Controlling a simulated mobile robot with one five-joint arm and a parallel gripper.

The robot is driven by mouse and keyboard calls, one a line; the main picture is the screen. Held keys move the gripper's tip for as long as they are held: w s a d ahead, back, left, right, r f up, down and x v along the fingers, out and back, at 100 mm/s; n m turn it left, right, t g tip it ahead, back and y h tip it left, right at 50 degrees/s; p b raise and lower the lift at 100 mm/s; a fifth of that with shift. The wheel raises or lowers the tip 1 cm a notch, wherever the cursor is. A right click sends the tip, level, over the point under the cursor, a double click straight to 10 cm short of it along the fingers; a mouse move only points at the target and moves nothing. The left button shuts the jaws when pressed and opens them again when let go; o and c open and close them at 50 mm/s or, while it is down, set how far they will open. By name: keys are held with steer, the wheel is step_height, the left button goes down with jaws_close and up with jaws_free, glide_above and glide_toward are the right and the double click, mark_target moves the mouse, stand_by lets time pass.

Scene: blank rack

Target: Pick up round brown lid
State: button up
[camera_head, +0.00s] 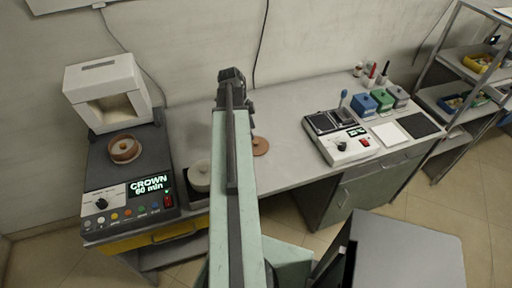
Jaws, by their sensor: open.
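A round, flat brown disc that looks like the brown lid (260,146) lies on the grey bench, just right of my arm. Its left edge is partly hidden behind my arm. My gripper (236,98) is at the far end of my arm, above the back of the bench, and appears up and left of the lid in the picture. It is open and I see nothing in it. The fingertips are small and mostly hidden by the arm. A round brown ring-like dish (124,148) sits on the dark device at the left.
A lit "CROWN 60 min" panel (150,187) fronts the left device, with a white hood (106,90) behind. A pale round block (200,176) stands left of my arm. A white-and-black instrument (340,138) and small coloured boxes (383,100) are at right. Bench right of the lid is clear.

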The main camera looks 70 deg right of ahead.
mark_target(255, 142)
steer(key=b+x, duration=0.5)
steer(key=x, duration=0.2)
steer(key=shift+b, duration=0.3)
steer(key=shift+a+r, duration=0.1)
steer(key=shift+r, duration=0.1)
steer(key=shift+w, duration=0.1)
jaws_close()
